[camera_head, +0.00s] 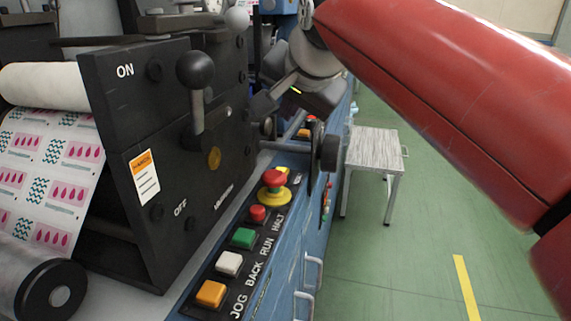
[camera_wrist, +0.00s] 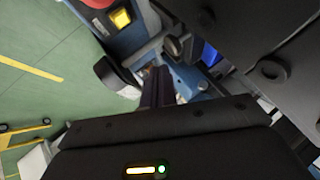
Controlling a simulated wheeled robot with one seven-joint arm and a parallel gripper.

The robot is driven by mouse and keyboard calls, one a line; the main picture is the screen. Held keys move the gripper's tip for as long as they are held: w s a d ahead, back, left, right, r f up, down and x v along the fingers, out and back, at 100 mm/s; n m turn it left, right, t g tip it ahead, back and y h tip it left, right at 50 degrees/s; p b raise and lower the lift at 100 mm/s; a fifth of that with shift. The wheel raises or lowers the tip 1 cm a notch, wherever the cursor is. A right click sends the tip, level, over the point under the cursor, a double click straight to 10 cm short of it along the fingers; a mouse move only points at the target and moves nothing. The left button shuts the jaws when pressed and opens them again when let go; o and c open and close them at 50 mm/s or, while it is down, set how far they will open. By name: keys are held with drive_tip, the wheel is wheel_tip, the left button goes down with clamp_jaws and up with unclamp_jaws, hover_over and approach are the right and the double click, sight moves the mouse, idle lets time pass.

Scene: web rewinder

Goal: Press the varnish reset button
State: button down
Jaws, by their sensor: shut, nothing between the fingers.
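No label that I can read names the varnish reset button. In the wrist view a lit yellow square button (camera_wrist: 121,19) sits on a dark panel beside a red rounded part (camera_wrist: 98,3). In the head view a small yellow button (camera_head: 283,170) shows partly behind the red mushroom button; I cannot tell whether both views show the same button. My gripper (camera_head: 257,108) is beside the black machine housing, above and beyond the near panel. In the wrist view its fingers (camera_wrist: 160,72) are together and empty, apart from the lit yellow button.
The near panel carries a red mushroom button (camera_head: 274,181) and red, green (camera_head: 242,238), white and orange buttons. A black lever knob (camera_head: 195,69) juts from the housing. A dark roller end (camera_head: 330,152) stands near the gripper. A small table (camera_head: 372,141) stands on clear green floor.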

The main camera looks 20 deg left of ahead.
drive_tip(key=shift+s+a+r, duration=0.1)
drive_tip(key=shift+a+r, duration=0.25)
drive_tip(key=shift+a, duration=0.25)
drive_tip(key=shift+f, duration=0.1)
drive_tip(key=b, duration=0.7)
approach(278, 167)
drive_tip(key=x, duration=0.3)
drive_tip(key=r+x, duration=0.1)
drive_tip(key=x, duration=0.1)
drive_tip(key=shift+w+a+f, duration=0.15)
drive_tip(key=shift+w+a, duration=0.2)
drive_tip(key=shift+w, duration=0.15)
drive_tip(key=shift+f, duration=0.1)
idle(0.6)
drive_tip(key=shift+f, duration=0.3)
drive_tip(key=shift+f+b, duration=0.4)
drive_tip(key=shift+f, duration=0.15)
idle(0.8)
drive_tip(key=shift+r+p, duration=0.9)
drive_tip(key=shift+r, duration=0.1)
